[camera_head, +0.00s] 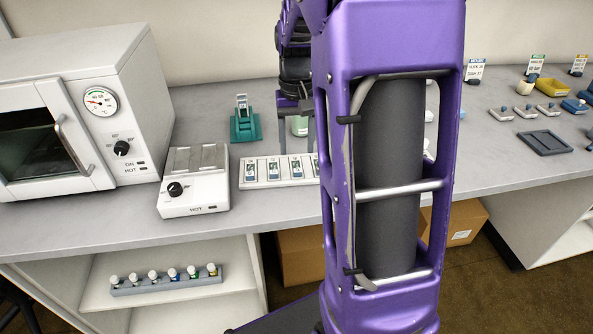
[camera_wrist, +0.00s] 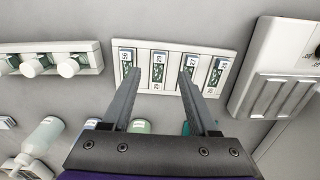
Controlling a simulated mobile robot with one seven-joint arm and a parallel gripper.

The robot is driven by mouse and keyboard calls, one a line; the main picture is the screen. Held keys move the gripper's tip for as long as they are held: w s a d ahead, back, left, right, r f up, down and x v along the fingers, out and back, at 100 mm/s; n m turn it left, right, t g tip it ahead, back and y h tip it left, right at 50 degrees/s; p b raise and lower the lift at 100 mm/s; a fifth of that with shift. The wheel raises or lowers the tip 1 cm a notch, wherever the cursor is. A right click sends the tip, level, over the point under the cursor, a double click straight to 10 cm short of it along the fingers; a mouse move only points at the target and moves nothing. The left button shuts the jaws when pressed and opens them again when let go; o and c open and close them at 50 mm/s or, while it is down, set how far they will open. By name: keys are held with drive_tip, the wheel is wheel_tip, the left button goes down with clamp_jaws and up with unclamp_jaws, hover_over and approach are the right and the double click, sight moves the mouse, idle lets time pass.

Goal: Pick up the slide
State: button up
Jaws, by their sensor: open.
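Several slides with green and white labels lie in a row in a white tray (camera_head: 250,185) on the bench. In the wrist view the tray (camera_wrist: 143,49) shows upright slots, including a left slide (camera_wrist: 126,65), a second slide (camera_wrist: 158,68) and a right-hand slide (camera_wrist: 217,74). Another slide (camera_head: 242,102) stands upright in a teal holder (camera_head: 245,128) behind the tray. My gripper (camera_wrist: 160,72) is open and empty, its fingertips appearing on either side of the second slide. Their height above it is unclear. My arm hides the tray's right end in the head view.
A hot plate (camera_head: 195,196) stands left of the tray, with an oven (camera_head: 75,115) beyond it. In the wrist view a rack with white knobs (camera_wrist: 68,68) and bottles (camera_wrist: 43,135) are near the tray. Small tools and a dark tray (camera_head: 545,143) lie at right.

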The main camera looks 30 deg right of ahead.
sight(298, 170)
wheel_tip(298, 170, down, 7)
drive_tip(key=shift+s+r+b, duration=0.1)
drive_tip(key=shift+r+b, duration=0.1)
drive_tip(key=shift+b, duration=0.25)
clamp_jaws()
